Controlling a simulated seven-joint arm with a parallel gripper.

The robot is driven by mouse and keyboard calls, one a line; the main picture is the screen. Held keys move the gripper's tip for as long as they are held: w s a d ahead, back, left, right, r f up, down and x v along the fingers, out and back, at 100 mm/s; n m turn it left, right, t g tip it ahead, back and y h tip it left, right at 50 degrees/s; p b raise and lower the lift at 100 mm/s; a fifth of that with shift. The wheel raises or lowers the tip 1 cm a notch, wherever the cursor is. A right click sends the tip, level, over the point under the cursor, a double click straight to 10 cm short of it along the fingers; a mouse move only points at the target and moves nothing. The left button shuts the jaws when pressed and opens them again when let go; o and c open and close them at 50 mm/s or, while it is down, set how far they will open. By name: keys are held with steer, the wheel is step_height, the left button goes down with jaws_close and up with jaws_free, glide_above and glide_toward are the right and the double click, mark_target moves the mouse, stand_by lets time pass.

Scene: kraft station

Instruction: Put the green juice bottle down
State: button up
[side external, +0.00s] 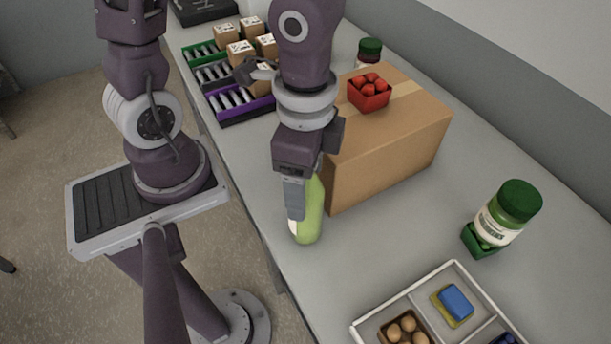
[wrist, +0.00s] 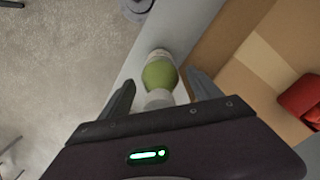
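The green juice bottle (side external: 314,212) is at the counter's front edge, beside the cardboard box. In the side view my gripper (side external: 296,217) points down and partly hides it. I cannot tell from this view whether its base touches the counter. In the wrist view the bottle (wrist: 159,76) shows a green body with whitish parts above and below. It lies between the two fingers of my gripper (wrist: 161,80), with a visible gap on each side. The fingers look spread, not closed on it.
The cardboard box (side external: 385,150) stands close to my gripper, with a red punnet (side external: 369,104) on top. A divided white tray (side external: 455,268) is at the front. Coloured crates (side external: 247,115) stand at the back left. Counter between box and tray is clear.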

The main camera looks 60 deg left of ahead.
step_height(320, 180, up, 12)
steer(key=shift+f, duration=0.1)
steer(key=s+a+r+n+t, duration=0.1)
steer(key=s+a+n+t, duration=0.1)
steer(key=a+n+t, duration=0.3)
steer(key=a+n, duration=0.4)
steer(key=a, duration=0.1)
steer(key=shift+s+a+r+t, duration=0.2)
steer(key=shift+t, duration=0.1)
stand_by(0.8)
